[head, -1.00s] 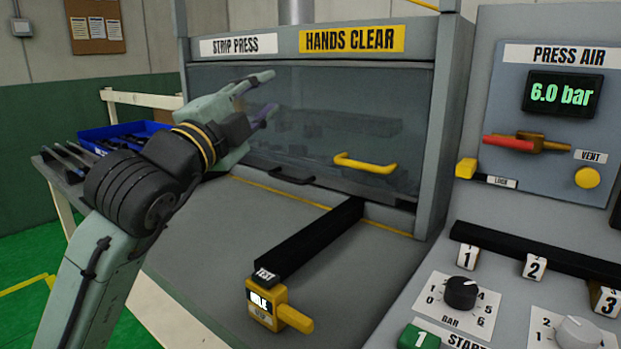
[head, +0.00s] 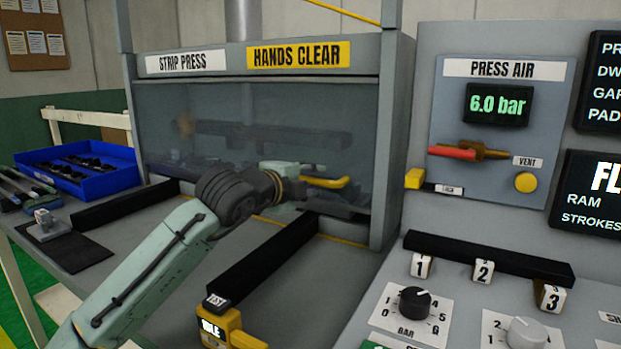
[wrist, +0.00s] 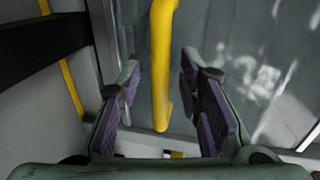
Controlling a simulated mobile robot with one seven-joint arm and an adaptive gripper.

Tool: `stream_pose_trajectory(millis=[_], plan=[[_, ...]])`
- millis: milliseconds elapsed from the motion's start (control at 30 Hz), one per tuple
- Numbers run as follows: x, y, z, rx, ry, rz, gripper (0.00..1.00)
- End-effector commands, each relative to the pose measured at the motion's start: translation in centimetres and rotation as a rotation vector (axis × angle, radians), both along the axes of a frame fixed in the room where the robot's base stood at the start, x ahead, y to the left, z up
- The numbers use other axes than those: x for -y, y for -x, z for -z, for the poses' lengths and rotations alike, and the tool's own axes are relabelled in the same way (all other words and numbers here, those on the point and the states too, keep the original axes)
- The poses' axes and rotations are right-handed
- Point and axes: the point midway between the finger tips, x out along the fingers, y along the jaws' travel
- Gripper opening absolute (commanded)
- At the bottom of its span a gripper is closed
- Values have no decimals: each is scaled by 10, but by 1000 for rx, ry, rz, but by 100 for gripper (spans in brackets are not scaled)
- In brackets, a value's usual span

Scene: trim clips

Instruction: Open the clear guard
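The clear guard (head: 235,110) is a see-through panel across the front of the strip press, and it is down. Its yellow bar handle (head: 325,182) is near the lower right of the panel, partly hidden by my gripper in the head view. In the wrist view the yellow handle (wrist: 161,70) runs between the two fingers of my gripper (wrist: 163,110). The fingers are apart, with a gap on both sides of the handle. My gripper (head: 295,185) is at the handle's left end in the head view.
A black rail (head: 262,262) runs from the guard to the yellow TEST block (head: 218,330). The control panel with a red-handled valve (head: 452,152) stands right. A blue tray (head: 85,175) of dark parts sits left. The grey bench left of the rail is mostly clear.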

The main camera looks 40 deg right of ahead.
Motion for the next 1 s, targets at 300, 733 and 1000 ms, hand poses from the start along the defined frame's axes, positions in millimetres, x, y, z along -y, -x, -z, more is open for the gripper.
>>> stream_pose_trajectory(millis=[300, 733, 1000], plan=[[7, -3, 2, 1, 0, -1, 33], [7, -3, 1, 1, 0, -1, 9], [7, -3, 2, 1, 0, -1, 0]])
